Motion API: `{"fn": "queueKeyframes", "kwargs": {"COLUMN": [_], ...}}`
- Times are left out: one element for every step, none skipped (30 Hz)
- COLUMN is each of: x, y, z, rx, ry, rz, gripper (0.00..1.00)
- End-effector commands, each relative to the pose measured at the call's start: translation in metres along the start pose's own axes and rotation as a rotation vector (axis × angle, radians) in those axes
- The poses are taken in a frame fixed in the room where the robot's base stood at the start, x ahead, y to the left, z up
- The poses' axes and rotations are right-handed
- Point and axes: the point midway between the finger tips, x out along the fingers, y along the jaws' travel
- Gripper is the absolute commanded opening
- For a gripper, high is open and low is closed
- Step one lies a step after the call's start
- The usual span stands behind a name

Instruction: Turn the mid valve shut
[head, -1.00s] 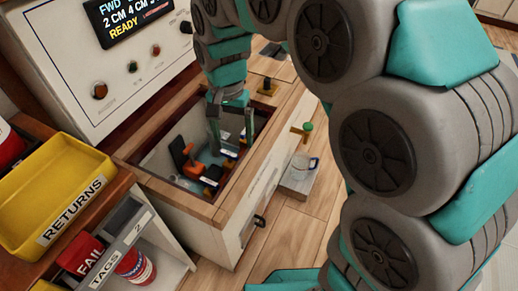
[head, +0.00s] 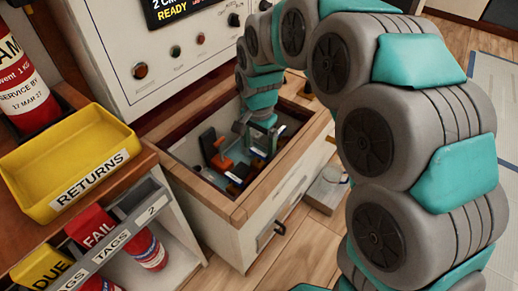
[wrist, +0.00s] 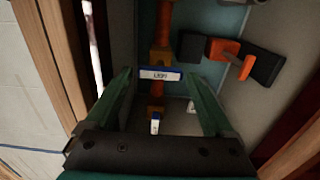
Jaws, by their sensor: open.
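An open wood-rimmed box (head: 232,212) holds orange and black parts. One orange-and-black lever-like part (head: 215,150) stands up inside it in the head view. In the wrist view an orange bar with black ends (wrist: 232,60) lies right of my fingers. My gripper (wrist: 158,76) is open, pointing into the box, with nothing between its fingers that I can see gripped. A small white-and-blue label (wrist: 160,75) shows between the fingertips, too blurred to read surely. An orange pipe-like part (wrist: 163,22) runs beyond it. I cannot tell which part is the mid valve.
The box's wooden rim surrounds my gripper on the sides. A control panel (head: 165,50) with knobs and a display stands behind the box. A yellow RETURNS tray (head: 68,165) and red FAIL tag (head: 92,226) are at left.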

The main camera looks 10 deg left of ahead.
Motion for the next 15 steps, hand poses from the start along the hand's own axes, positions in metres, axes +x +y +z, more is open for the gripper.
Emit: {"fn": "queueKeyframes", "kwargs": {"x": [0.0052,0.0067,0.0081,0.0086,0.0089,0.0088,0.0087,0.0086,0.0086,0.0086,0.0086,0.0086,0.0086,0.0086,0.0086], "y": [-0.0002,-0.0004,-0.0005,-0.0005,-0.0006,-0.0006,-0.0006,-0.0006,-0.0005,-0.0005,-0.0005,-0.0005,-0.0005,-0.0005,-0.0004], "z": [0.0002,0.0001,0.0000,0.0000,0.0000,-0.0001,-0.0001,-0.0001,-0.0001,-0.0001,-0.0001,-0.0001,-0.0001,-0.0001,0.0000], "rx": [-0.001,-0.001,-0.001,-0.001,-0.001,-0.001,-0.001,0.000,-0.001,-0.001,0.000,0.000,0.000,0.000,0.000], "ry": [0.000,0.001,0.001,0.001,0.001,0.001,0.001,0.001,0.001,0.001,0.001,0.001,0.001,0.001,0.001], "rz": [0.000,-0.001,-0.001,-0.002,-0.002,-0.002,-0.002,-0.002,-0.002,-0.001,-0.001,-0.002,-0.001,-0.001,-0.001], "gripper": [0.88,0.88,0.88,0.88,0.88,0.88,0.88,0.88,0.88,0.88,0.84,0.80,0.76,0.73,0.68]}}
